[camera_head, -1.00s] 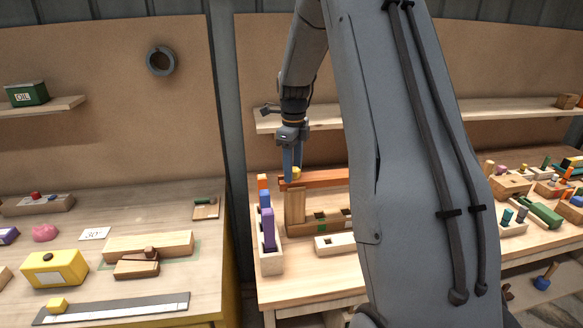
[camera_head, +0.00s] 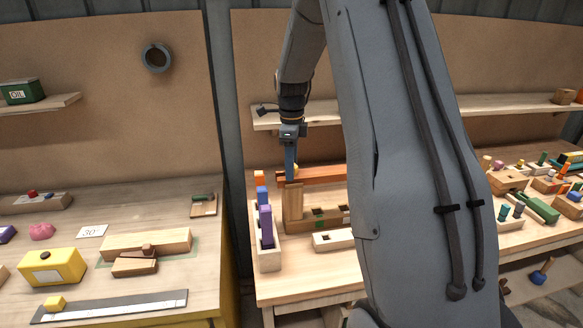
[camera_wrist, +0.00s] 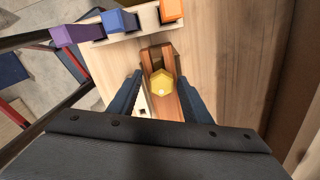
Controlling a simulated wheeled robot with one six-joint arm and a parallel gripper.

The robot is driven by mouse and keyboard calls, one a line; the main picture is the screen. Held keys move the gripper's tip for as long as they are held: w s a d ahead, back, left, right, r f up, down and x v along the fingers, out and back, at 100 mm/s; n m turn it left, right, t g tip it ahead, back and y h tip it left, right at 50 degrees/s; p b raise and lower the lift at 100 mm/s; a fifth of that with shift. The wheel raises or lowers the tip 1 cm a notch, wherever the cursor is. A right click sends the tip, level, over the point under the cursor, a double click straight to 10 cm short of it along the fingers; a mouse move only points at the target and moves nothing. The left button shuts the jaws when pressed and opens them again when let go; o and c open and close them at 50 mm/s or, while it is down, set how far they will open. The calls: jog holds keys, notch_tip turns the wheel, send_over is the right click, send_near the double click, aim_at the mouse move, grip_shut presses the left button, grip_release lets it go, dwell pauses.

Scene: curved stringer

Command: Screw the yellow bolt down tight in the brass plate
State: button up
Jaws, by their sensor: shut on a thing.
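The yellow bolt (camera_wrist: 162,82) has a faceted head and shows between my two fingers in the wrist view. In the head view only a sliver of the bolt (camera_head: 295,171) shows beside the fingers. My gripper (camera_head: 290,176) points straight down and is shut on the bolt, above a brown wooden block (camera_head: 293,203). It also shows in the wrist view (camera_wrist: 160,84), with one dark blue finger on each side of the bolt. I cannot make out the brass plate, and the bolt's shank is hidden under its head.
A pale rack with orange, blue and purple blocks (camera_head: 266,226) stands close left of the block. A reddish bar (camera_head: 322,175) lies behind it. A pale slotted block (camera_head: 333,240) lies in front. My arm hides the bench's middle.

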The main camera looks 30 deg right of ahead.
jog(key=shift+s+f, duration=0.15)
jog(key=c, duration=0.3)
jog(key=shift+c, duration=0.7)
jog(key=shift+s+f, duration=0.1)
jog(key=o, duration=1.1)
jog(key=shift+a, duration=0.1)
jog(key=shift+r, duration=0.2)
